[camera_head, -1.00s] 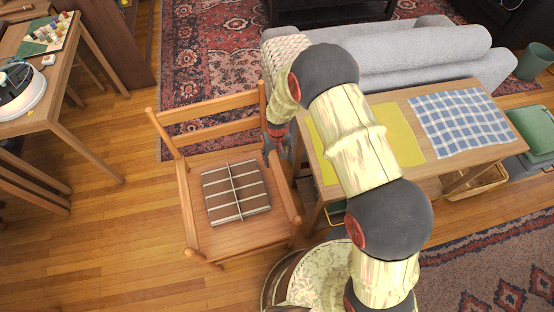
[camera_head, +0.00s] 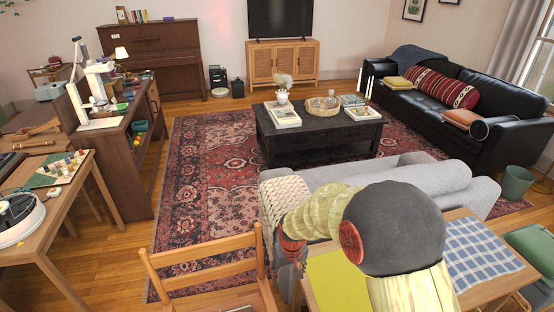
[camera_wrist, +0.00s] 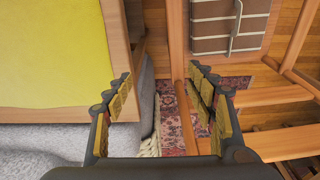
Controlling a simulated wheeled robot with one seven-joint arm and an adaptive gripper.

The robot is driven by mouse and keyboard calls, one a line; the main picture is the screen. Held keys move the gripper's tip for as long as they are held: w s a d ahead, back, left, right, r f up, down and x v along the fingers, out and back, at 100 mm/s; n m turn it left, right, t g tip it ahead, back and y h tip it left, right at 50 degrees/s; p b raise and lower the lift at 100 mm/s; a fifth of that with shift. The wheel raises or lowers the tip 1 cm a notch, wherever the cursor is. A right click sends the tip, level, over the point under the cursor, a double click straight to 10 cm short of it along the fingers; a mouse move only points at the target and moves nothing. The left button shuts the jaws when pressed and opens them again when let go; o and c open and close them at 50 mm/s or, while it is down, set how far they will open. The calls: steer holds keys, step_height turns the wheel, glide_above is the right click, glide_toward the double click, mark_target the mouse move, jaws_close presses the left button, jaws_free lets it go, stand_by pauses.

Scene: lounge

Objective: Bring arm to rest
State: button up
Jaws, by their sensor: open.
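My arm, cream-patterned with dark joints, reaches over the near side of the room in the head view. My gripper (camera_head: 292,252) hangs beside the wooden chair (camera_head: 205,262), partly hidden by my arm. In the wrist view my gripper (camera_wrist: 160,84) is open, with nothing between its fingers. Below it are a gap between the chair and the wooden table, part of the rug and a light woven throw.
The table carries a yellow mat (camera_wrist: 50,50) and a blue checked cloth (camera_head: 478,252). A brown divided object (camera_wrist: 228,24) lies on the chair seat. The grey sofa (camera_head: 440,180) stands behind the table. A black coffee table (camera_head: 318,140) stands on the rug (camera_head: 210,180).

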steer(key=s+d+r+t, duration=0.1)
steer(key=d+r, duration=0.1)
steer(key=r, duration=0.4)
steer(key=s+d+r, duration=0.2)
steer(key=d+r, duration=0.1)
steer(key=r, duration=0.3)
steer(key=s+d+r+m+t, duration=0.1)
steer(key=s+d+r, duration=0.4)
steer(key=s+r, duration=0.3)
steer(key=s+d+r+m+t, duration=0.1)
steer(key=s+d+r+t, duration=0.1)
steer(key=s+d+r, duration=0.3)
steer(key=s+r, duration=0.4)
steer(key=s, duration=0.5)
steer(key=shift+s+d+r+m, duration=0.2)
steer(key=shift+s+r+m, duration=0.1)
steer(key=shift+s+m, duration=0.1)
